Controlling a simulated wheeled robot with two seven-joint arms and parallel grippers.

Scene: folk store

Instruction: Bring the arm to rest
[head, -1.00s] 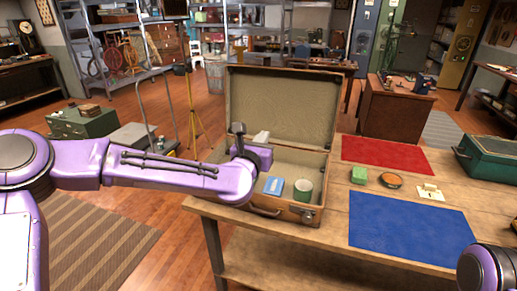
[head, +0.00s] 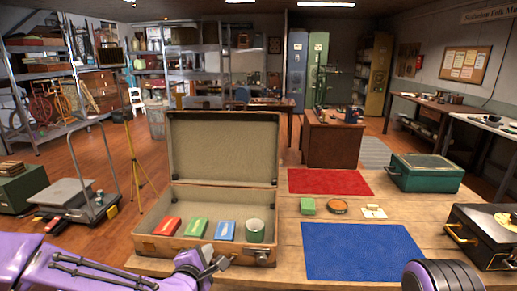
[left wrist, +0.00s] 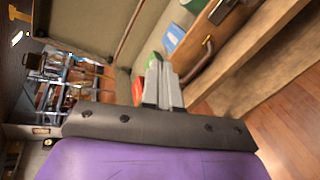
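My left gripper (head: 218,268) is low in front of the open suitcase (head: 160,245), near its front wall. In the left wrist view its two grey fingers (left wrist: 163,82) lie close together, with nothing seen between them. The suitcase holds a red box (head: 167,226), a green box (head: 196,228), a blue box (head: 225,231) and a round green tin (head: 255,230) in a row. The blue box also shows beyond the fingers in the left wrist view (left wrist: 173,38). My right gripper is out of view; only a dark and purple part of my right arm shows at bottom right.
The wooden table (head: 285,250) carries a red mat (head: 330,181), a blue mat (head: 360,250), a small green box (head: 307,206), a round orange-topped tin (head: 337,206), a green case (head: 425,174) and a black case (head: 482,236). A trolley (head: 75,200) stands left on the floor.

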